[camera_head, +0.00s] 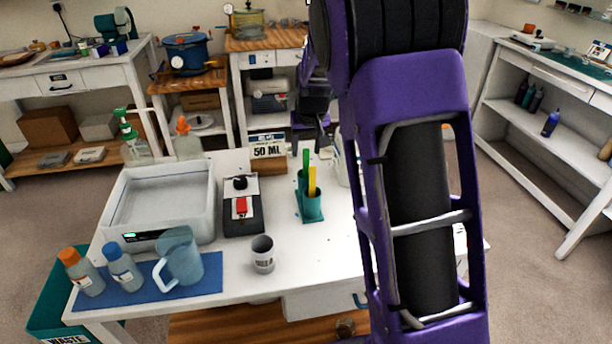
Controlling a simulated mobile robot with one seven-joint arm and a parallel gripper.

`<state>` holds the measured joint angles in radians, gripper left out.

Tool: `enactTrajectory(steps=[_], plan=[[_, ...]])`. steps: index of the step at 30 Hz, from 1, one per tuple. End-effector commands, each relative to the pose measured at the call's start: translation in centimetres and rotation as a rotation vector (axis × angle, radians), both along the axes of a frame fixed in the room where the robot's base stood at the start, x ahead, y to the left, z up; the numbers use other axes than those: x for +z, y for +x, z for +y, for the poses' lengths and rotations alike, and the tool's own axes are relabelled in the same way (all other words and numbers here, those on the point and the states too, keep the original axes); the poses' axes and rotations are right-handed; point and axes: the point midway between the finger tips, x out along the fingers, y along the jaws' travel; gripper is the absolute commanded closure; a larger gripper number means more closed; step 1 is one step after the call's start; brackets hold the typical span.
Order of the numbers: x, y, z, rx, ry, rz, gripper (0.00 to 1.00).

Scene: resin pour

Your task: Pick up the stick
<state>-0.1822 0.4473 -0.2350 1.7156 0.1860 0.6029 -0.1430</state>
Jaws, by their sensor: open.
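I cannot tell which of the two is the task's stick. My gripper (318,138) is open and empty, pointing down just above and behind the green stick's top in the picture. It looks small and dark here, and my purple arm hides part of the view to its right.
A black device with a red switch (241,207), a grey-white cup (262,254) and a "50 ML" sign (268,148) stand near the teal cup. A clear pitcher (180,259) and two bottles stand on a blue mat (206,284).

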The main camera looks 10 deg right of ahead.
Motion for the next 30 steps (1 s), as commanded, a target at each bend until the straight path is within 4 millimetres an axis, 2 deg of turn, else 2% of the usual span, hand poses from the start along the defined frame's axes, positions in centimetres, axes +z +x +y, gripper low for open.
enactTrajectory(steps=[9,17,26,27,30], plan=[[-4.2,1.4,0.0,-0.001,-0.001,0.002,0.44],[-4.6,1.6,0.0,0.0,0.0,-0.001,0.44],[-4.5,1.6,0.0,0.0,0.0,0.0,0.96],[-4.5,1.6,0.0,0.0,0.0,0.0,1.0],[-4.5,1.6,0.0,0.0,0.0,0.0,1.0]])
